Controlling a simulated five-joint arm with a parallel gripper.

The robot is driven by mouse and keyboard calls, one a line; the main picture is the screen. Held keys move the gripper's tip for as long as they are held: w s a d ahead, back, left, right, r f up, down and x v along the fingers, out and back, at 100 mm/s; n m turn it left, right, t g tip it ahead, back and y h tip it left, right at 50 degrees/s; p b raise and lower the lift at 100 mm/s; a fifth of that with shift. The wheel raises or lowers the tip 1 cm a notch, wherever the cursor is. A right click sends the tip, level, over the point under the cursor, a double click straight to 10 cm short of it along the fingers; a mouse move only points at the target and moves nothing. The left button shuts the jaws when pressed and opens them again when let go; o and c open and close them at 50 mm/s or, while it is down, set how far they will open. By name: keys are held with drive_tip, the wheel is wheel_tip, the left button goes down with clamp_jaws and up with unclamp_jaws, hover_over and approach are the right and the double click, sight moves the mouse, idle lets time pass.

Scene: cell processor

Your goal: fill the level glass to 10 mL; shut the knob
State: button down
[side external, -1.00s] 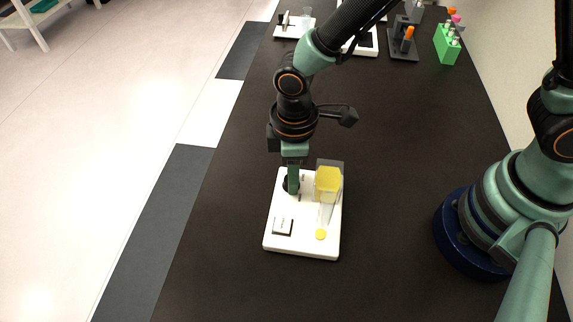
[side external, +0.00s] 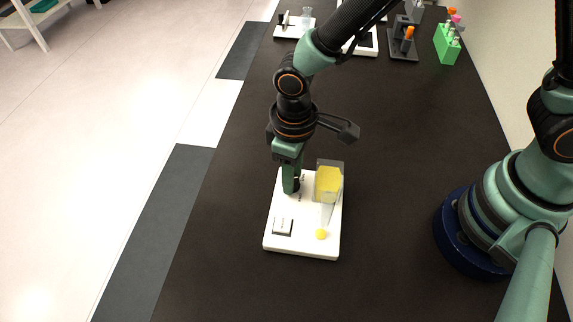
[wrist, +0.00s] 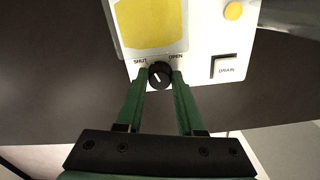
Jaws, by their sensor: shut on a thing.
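The knob (wrist: 159,76) is a black dial on the white unit (side external: 272,243), between the printed words SHUT and OPEN. Its pale pointer mark leans up and to the left in the wrist view, nearer the SHUT side. My gripper (wrist: 160,78) is shut on the knob, one green finger on each side; it also shows in the side view (side external: 291,190). A clear tank with yellow liquid (side external: 328,183) stands beside it. Below the tank is the clear level glass (side external: 327,213), with a yellow disc (side external: 321,234) at its lower end. Its scale is too small to read.
A DRAIN button (side external: 283,226) sits on the unit's front left. A green rack (side external: 447,45), a dark stand with an orange-topped item (side external: 404,45) and small white platforms are at the back. The dark table around the unit is clear.

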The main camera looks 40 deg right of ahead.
drive_tip(key=c, duration=0.5)
unclamp_jaws()
wheel_tip(320, 180, up, 12)
drive_tip(key=shift+r, duration=0.1)
drive_tip(key=d+r+m+t, duration=0.2)
drive_tip(key=d+r, duration=0.1)
drive_tip(key=d, duration=0.4)
drive_tip(key=d+r+m+t, duration=0.1)
drive_tip(key=d+r+m, duration=0.1)
drive_tip(key=d, duration=0.6)
drive_tip(key=d+r+m+t, duration=0.2)
drive_tip(key=d+r, duration=0.2)
drive_tip(key=d, duration=0.4)
drive_tip(key=shift+t, duration=0.3)
